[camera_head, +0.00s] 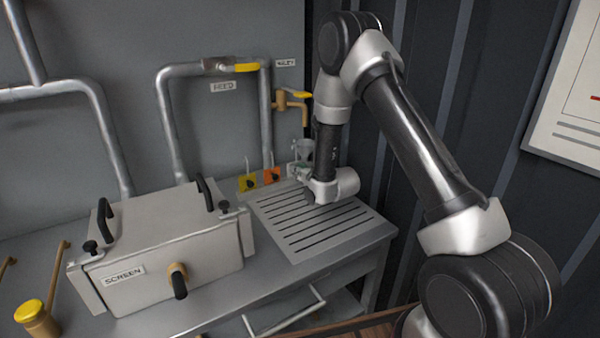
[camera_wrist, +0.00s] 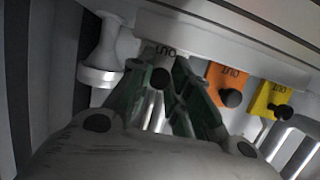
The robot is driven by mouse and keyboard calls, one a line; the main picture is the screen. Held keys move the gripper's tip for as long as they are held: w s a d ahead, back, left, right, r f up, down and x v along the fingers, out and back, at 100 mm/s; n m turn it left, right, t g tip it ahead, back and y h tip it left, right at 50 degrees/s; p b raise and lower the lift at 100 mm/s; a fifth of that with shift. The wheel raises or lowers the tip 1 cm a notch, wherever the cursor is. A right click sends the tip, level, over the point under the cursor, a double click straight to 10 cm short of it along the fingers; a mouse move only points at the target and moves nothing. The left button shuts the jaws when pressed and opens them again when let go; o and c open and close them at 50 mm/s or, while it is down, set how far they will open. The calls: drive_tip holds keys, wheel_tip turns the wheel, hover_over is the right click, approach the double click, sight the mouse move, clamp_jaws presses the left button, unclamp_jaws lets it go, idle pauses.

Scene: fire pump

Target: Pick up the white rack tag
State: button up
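In the wrist view, the white tag (camera_wrist: 166,52) has dark upside-down lettering and is at the rack. A dark round knob (camera_wrist: 160,78) shows at its lower edge. My gripper (camera_wrist: 162,70) has its green fingers on either side of the tag, with a gap between the tips; whether they touch its edges I cannot tell. In the head view, my gripper (camera_head: 301,172) points left at the back edge of the bench, just right of the orange tag (camera_head: 272,176). The white tag is hidden or too small to make out there.
A yellow tag (camera_head: 248,182) hangs beside the orange one. A slotted drain plate (camera_head: 318,228) lies below my wrist. A grey screen box (camera_head: 170,240) with black handles fills the left bench. Pipes and a yellow-handled valve (camera_head: 292,94) are on the wall behind.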

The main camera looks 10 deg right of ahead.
drive_tip(key=shift+r, duration=0.1)
drive_tip(key=shift+c, duration=0.5)
drive_tip(key=shift+r, duration=2.15)
drive_tip(key=shift+r, duration=0.15)
